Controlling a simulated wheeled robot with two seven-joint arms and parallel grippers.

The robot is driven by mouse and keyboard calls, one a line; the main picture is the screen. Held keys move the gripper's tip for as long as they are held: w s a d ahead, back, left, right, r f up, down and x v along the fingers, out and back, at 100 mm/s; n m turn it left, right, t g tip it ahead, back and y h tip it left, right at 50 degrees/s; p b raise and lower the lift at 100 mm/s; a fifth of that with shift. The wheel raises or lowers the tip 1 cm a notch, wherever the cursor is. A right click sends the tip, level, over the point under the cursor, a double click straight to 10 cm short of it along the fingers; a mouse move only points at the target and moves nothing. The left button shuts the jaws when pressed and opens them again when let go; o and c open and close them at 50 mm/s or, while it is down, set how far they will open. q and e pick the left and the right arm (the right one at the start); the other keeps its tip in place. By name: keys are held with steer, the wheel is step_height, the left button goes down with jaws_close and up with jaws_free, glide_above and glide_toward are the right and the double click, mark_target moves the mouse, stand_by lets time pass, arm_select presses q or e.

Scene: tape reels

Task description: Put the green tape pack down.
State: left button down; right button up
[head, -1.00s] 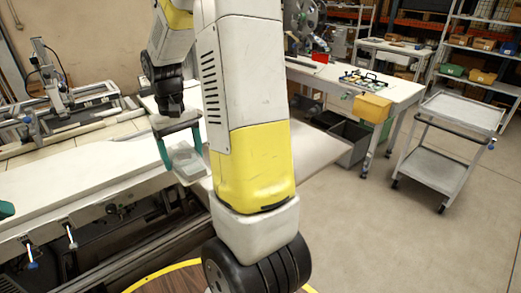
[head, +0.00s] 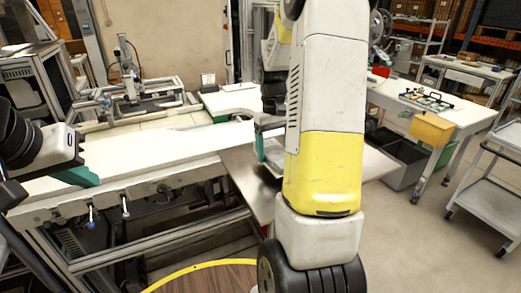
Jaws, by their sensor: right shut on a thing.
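My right gripper (head: 266,142) is over the metal plate at the end of the white bench, partly hidden behind my own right arm. One teal finger shows on its left side; the other is hidden. It is shut on the green tape pack (head: 273,150), which shows only as a pale grey-green patch beside the finger. I cannot tell whether the pack touches the plate. My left gripper (head: 82,177) is at the left over the white bench, with a teal finger showing; its opening cannot be made out.
The white bench (head: 150,155) runs across the left, mostly bare. The metal plate (head: 243,180) adjoins its right end. A metal-framed device (head: 135,95) stands behind. At right are a table with a yellow bin (head: 432,128), grey crates (head: 405,165) and a cart (head: 490,195).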

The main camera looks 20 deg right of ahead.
mark_target(277, 158)
steer(key=shift+w+d+f, duration=0.1)
steer(key=shift+w+d, duration=0.4)
steer(key=shift+d, duration=0.15)
steer(key=shift+f, duration=1.7)
steer(key=shift+f, duration=0.15)
steer(key=o, duration=1.5)
steer(key=shift+o, duration=0.2)
